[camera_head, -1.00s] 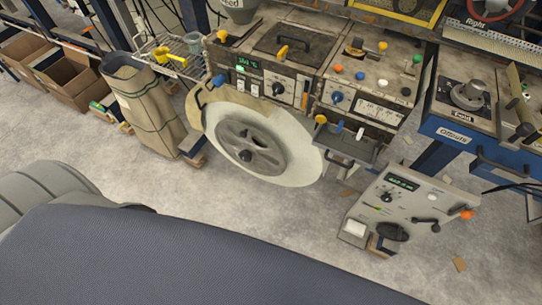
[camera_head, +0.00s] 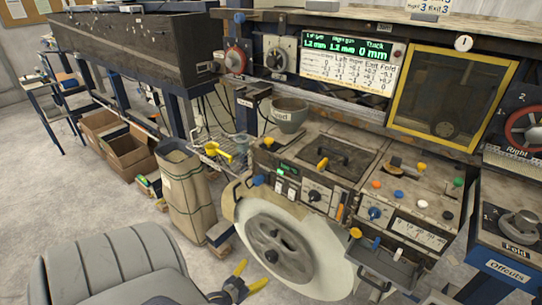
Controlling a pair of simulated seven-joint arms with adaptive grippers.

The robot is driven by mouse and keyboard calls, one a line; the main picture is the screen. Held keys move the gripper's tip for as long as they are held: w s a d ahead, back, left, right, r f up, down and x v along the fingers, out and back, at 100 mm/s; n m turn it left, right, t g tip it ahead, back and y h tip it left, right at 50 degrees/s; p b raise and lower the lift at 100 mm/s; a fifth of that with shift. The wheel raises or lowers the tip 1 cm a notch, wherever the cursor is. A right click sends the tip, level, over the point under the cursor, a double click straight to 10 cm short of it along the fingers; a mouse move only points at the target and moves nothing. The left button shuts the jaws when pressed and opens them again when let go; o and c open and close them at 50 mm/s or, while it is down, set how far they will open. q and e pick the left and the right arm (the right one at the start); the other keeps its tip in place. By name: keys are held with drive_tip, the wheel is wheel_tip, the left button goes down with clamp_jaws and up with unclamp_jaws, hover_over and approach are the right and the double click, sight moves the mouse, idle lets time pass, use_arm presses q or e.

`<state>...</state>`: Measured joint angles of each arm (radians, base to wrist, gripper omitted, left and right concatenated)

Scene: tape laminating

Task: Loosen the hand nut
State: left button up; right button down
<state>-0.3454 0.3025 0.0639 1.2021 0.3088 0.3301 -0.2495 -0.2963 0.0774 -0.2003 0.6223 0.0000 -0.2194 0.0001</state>
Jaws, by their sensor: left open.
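A large white tape roll (camera_head: 322,262) stands upright on the front of the machine. It has a round grey hub (camera_head: 292,245) with dark openings. A small dark knob (camera_head: 271,256) sticks out near the hub's middle and looks like the hand nut; it is too small to see in detail. My left gripper (camera_head: 252,276) has yellow fingers and a dark body. It is at the bottom of the view, in front of and below the hub, open, with nothing between the fingers. It appears apart from the knob. My right gripper is not in view.
Above the roll is a control panel (camera_head: 312,194) with knobs and levers. A small grey tray (camera_head: 385,263) juts out to the right. A brown paper sack (camera_head: 188,195) and cardboard boxes (camera_head: 128,152) stand left. A grey seat (camera_head: 110,268) fills the lower left.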

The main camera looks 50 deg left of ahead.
sight(269, 259)
use_arm(q)
drive_tip(key=x, duration=1.2)
drive_tip(key=shift+w+a+f, duration=0.1)
drive_tip(key=shift+w+f, duration=0.15)
drive_tip(key=shift+w, duration=0.1)
drive_tip(key=shift+c, duration=0.3)
drive_tip(key=c, duration=1.2)
drive_tip(key=shift+n+h, duration=1.4)
drive_tip(key=shift+n, duration=0.5)
drive_tip(key=o, duration=1.3)
drive_tip(key=shift+c, duration=0.2)
